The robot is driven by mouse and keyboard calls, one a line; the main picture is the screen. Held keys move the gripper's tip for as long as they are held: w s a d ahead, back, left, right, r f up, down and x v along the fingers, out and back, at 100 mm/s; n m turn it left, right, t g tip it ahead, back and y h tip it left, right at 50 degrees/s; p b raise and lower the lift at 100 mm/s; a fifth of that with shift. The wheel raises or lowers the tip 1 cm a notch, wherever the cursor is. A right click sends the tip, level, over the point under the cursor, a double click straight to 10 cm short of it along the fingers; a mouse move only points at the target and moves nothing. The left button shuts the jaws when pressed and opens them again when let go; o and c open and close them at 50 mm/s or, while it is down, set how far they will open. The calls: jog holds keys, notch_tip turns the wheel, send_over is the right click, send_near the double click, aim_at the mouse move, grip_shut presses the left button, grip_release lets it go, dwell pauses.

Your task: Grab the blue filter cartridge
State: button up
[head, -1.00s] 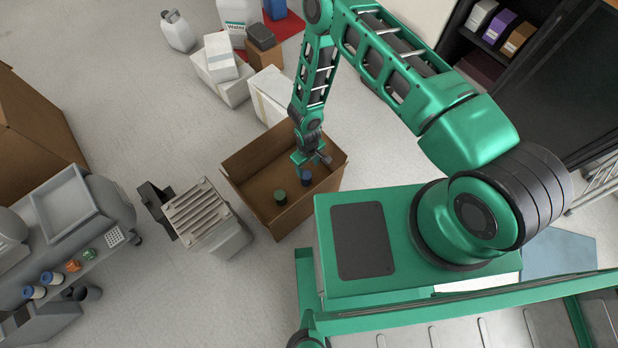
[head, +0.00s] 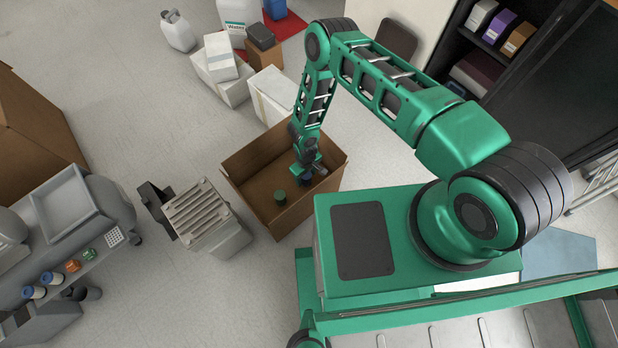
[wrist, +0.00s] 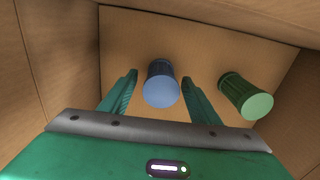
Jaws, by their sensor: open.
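In the wrist view the blue filter cartridge (wrist: 161,86) stands on the floor of a cardboard box (wrist: 128,38). My gripper (wrist: 160,82) is open, with one finger on each side of the blue cartridge and a visible gap on both sides. A green filter cartridge (wrist: 246,97) stands to the right, outside the right finger. In the head view my gripper (head: 308,178) is down inside the open box (head: 240,192) and hides most of the blue cartridge. The green cartridge (head: 280,196) shows to its left.
The box walls stand close around my gripper. A grey ribbed unit (head: 199,213) is left of the box, and white boxes (head: 270,97) stand behind it.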

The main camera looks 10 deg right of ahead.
jog(key=c, duration=1.2)
jog(key=shift+o, duration=0.2)
